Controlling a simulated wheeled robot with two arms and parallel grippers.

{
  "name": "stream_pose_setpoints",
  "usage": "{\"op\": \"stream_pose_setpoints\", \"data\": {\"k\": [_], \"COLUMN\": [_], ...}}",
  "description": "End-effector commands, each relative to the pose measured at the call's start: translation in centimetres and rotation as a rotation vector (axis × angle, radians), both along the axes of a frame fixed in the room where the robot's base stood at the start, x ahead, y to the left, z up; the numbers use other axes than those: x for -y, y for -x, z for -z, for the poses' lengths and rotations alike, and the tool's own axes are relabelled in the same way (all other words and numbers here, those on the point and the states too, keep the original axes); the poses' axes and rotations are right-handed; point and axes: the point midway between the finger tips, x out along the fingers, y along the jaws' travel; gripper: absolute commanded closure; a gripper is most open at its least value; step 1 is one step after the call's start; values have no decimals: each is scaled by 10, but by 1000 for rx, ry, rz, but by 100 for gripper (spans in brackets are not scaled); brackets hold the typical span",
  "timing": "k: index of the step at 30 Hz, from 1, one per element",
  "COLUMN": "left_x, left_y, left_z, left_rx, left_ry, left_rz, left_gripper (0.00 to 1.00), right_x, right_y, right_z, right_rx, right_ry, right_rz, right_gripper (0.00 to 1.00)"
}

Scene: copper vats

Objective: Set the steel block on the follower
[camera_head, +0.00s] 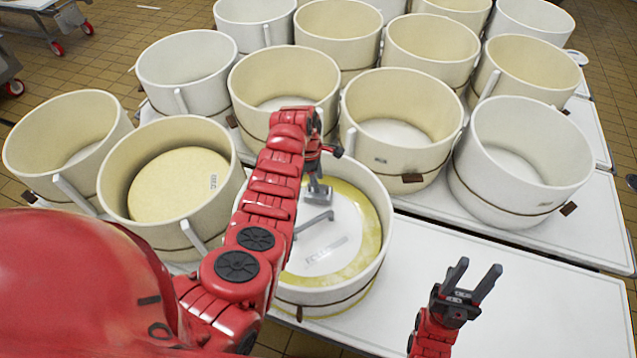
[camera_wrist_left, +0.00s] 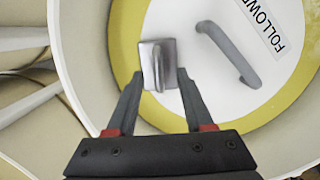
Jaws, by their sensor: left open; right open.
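The follower (camera_head: 330,240) is a white disc with a grey handle and a label, inside a cream vat, with a yellow ring around it. It also shows in the left wrist view (camera_wrist_left: 213,75). The steel block (camera_wrist_left: 152,68), grey with an upright grip on top, appears to rest at the follower's edge near the yellow ring. In the head view the block (camera_head: 318,193) is small below my left gripper (camera_head: 317,172). In the left wrist view my left gripper's open fingers (camera_wrist_left: 158,80) stand either side of the block, apparently not pressing it. My right gripper (camera_head: 474,280) is open and empty.
The vat wall (camera_head: 378,262) rises around the follower. A neighbouring vat (camera_head: 178,185) at left holds a yellow disc. Several empty vats, such as one at right (camera_head: 515,165), crowd the white tables behind. The table at front right (camera_head: 540,265) is bare.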

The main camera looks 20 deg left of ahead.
Motion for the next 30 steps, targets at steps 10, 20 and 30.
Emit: {"op": "stream_pose_setpoints", "data": {"k": [10, 20, 30], "left_x": [-12, -19, -21], "left_y": [-1, 3, 2], "left_z": [-69, -133, -141], "left_rx": [9, -3, 1], "left_ry": [-1, -1, 1], "left_rz": [-1, 0, 1], "left_gripper": [48, 48, 48], "right_x": [0, 0, 0], "right_y": [0, 0, 0], "right_z": [20, -3, -5], "right_rx": [0, 0, 0], "right_ry": [0, 0, 0], "right_rz": [0, 0, 0], "right_gripper": [54, 54, 54]}}
